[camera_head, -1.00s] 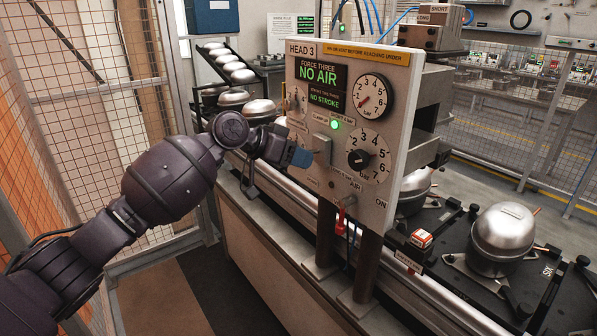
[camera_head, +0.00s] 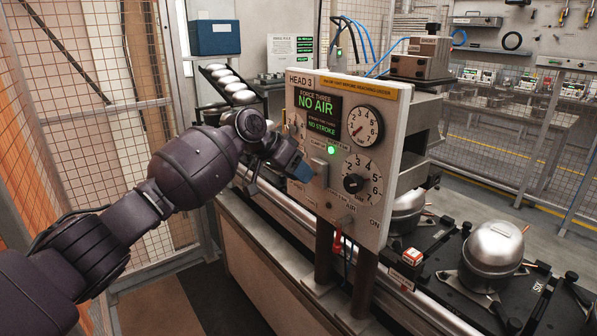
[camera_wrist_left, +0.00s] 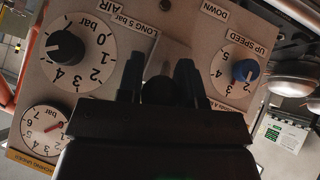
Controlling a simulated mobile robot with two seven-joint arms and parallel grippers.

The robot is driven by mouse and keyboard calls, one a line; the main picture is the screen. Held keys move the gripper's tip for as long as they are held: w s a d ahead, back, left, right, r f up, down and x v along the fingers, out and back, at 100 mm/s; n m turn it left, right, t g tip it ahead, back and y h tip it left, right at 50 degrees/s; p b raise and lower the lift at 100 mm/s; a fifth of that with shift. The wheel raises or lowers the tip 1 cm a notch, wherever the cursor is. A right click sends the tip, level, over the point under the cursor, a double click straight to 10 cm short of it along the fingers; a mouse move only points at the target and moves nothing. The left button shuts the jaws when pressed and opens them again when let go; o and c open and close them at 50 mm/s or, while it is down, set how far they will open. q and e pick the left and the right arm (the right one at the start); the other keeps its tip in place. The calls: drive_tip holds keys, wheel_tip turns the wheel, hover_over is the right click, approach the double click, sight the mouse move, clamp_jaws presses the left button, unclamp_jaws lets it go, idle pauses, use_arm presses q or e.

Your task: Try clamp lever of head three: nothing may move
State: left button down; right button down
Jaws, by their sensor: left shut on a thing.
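The head three panel (camera_head: 345,200) stands upright, its screen (camera_head: 318,113) reading "NO AIR" and "NO STROKE". A green lamp (camera_head: 331,149) is lit above the clamp lever (camera_head: 319,173), which is a grey piece on the panel face. My left gripper (camera_head: 303,171) is at the panel, shut on the lever. In the left wrist view its two dark fingers (camera_wrist_left: 159,80) stand before the panel, with a dark piece between them; the grip itself is mostly hidden. My right gripper is not in view.
A pressure gauge (camera_head: 365,126) and a dial with a black knob (camera_head: 353,184) are right of the lever. A blue speed knob (camera_wrist_left: 246,70) is near the fingers in the wrist view. A compressor (camera_head: 492,257) sits on the line at right; wire mesh fencing stands at left.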

use_arm(q)
drive_tip(key=c, duration=0.8)
unclamp_jaws()
